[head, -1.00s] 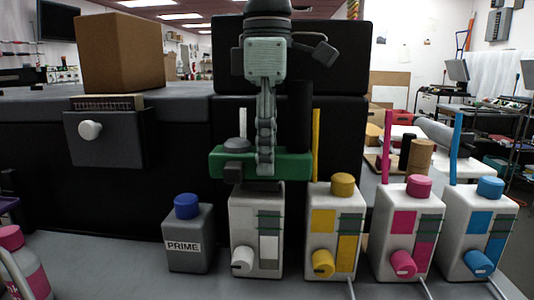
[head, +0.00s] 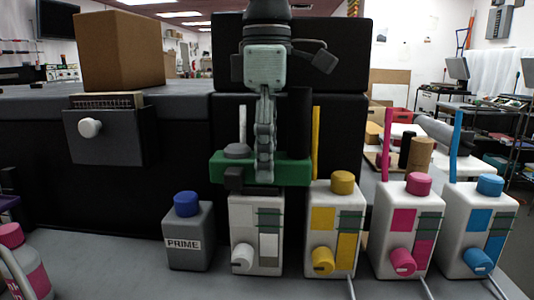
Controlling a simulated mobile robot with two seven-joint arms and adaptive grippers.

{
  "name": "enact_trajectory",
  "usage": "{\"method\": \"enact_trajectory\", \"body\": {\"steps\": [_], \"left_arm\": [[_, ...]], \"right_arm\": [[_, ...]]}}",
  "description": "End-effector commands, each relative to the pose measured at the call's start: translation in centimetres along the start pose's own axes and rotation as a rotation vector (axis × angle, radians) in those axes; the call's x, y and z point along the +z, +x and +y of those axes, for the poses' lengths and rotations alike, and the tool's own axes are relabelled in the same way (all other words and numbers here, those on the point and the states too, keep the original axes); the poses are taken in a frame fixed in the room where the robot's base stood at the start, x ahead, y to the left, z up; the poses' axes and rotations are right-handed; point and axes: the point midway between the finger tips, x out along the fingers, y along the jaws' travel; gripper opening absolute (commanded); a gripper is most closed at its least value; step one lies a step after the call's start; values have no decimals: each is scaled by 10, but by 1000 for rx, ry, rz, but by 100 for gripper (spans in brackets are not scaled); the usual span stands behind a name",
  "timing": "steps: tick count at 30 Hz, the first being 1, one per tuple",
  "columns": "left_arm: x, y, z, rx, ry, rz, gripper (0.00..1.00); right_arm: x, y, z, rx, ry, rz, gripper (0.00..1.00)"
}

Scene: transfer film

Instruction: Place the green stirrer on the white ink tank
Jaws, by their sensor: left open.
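The green stirrer (head: 294,172), a flat green bar with a grey round knob and a dark block under its left end, is level over the white ink tank (head: 243,235). It covers much of the tank's top; I cannot tell whether it rests fully on it. My left gripper (head: 265,172) comes down from above, open, with its fingers at the middle of the stirrer. My right gripper is not in view.
Yellow (head: 321,242), magenta (head: 393,240) and cyan (head: 468,240) tanks stand in a row to the right. A grey PRIME bottle (head: 189,226) stands left of the white tank. A dark printer body (head: 100,210) is behind, with a cardboard box (head: 122,52) on top.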

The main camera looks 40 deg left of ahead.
Motion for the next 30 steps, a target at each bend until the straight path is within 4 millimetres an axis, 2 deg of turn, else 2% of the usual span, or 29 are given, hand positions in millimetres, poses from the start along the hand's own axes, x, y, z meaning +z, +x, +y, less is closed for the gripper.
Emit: {"method": "enact_trajectory", "body": {"steps": [3,5,8,12,18,24,30], "left_arm": [[0,-4,0,0,0,0,63],[0,-12,1,3,-2,-1,63],[1,-31,1,5,-1,-2,63],[1,-64,1,5,-2,-2,63],[0,-102,0,3,-1,-1,63],[0,-120,0,0,0,0,63],[0,-123,0,0,0,0,63]], "right_arm": [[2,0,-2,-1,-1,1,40],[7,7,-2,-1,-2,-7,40],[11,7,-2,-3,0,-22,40],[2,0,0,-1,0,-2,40],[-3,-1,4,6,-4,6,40],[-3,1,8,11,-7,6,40],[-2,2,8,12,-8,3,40]]}}
